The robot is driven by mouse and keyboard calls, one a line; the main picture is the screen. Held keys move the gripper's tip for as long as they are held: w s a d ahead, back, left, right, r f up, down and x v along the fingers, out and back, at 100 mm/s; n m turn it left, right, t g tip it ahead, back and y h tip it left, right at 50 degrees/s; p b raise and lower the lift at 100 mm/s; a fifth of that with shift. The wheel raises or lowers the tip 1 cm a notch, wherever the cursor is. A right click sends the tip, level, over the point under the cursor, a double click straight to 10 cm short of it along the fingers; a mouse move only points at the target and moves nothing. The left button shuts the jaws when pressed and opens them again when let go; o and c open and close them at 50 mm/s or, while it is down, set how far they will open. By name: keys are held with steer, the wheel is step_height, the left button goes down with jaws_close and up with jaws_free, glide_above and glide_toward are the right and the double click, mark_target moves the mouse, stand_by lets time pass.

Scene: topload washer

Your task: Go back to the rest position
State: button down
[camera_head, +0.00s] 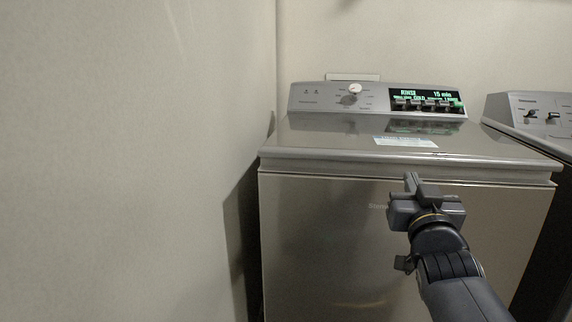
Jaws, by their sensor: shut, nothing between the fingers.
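My gripper (411,181) is in front of the upper front of the washer (320,235), just below the front edge of the lid as seen in the head view. Its fingers are together, point toward the washer, and hold nothing. My arm reaches in from the lower right. Whether the fingertips touch the washer's front cannot be told. The washer is grey metal with its lid (330,137) closed. Its control panel (325,98) at the back has a round dial (351,90), several buttons, and a lit display (425,94) that reads RINSE, COLD and 15 min.
A second appliance (515,107) with knobs stands close on the right. A plain wall (130,160) runs along the left, with a narrow dark gap beside the washer. A white label (405,141) lies on the lid.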

mark_target(405, 156)
steer(key=x, duration=0.3)
steer(key=r+b+x, duration=0.1)
steer(key=x, duration=0.1)
steer(key=b+x, duration=0.1)
steer(key=x, duration=0.2)
steer(key=shift+w+r, duration=0.15)
steer(key=shift+r, duration=0.3)
steer(key=shift+f, duration=0.4)
